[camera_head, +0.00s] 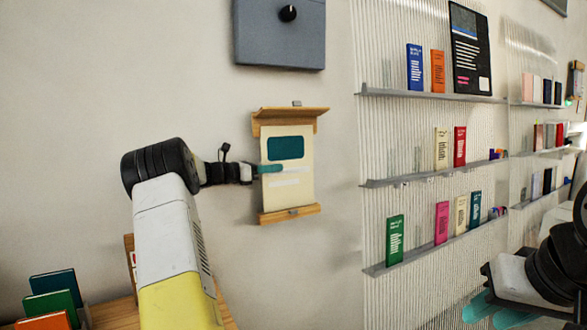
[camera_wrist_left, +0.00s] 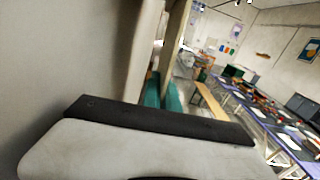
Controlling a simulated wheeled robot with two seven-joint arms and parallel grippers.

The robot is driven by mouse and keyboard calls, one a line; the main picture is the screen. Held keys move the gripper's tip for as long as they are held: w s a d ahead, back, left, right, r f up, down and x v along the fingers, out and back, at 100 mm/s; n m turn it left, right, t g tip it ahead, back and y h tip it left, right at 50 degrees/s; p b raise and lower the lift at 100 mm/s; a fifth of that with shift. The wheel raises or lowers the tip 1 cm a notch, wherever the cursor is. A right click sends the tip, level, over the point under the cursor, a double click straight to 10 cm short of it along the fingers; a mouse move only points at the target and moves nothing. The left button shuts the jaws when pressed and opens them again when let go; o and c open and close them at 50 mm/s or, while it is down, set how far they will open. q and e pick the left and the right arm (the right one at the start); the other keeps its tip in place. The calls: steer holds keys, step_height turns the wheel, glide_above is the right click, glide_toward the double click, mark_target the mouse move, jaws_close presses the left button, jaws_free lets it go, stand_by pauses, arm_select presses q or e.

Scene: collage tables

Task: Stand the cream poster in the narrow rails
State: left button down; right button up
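The cream poster (camera_head: 298,180), with a dark teal block printed near its top, is upright on the wall between an upper wooden rail (camera_head: 290,114) and a lower wooden rail (camera_head: 290,213). Its bottom edge meets the lower rail; I cannot tell how deep it sits. My left gripper (camera_head: 270,169) reaches in from the left and is shut on the poster's left edge, one teal finger across its front. In the left wrist view the teal fingertips (camera_wrist_left: 163,95) flank a thin beige edge. My right gripper (camera_head: 492,310) is low at the right, teal fingers apart, away from the poster.
A grey-blue box with a black knob (camera_head: 280,35) is on the wall above the rails. Slatted shelves (camera_head: 430,95) with several books stand to the right. More books (camera_head: 52,295) stand at the lower left on a wooden surface. The wall around the rails is clear.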

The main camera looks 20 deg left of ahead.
arm_select(q)
steer(key=shift+f, duration=0.1)
steer(key=shift+f, duration=0.5)
steer(key=c, duration=1.6)
jaws_free()
steer(key=shift+o, duration=0.2)
steer(key=v, duration=0.8)
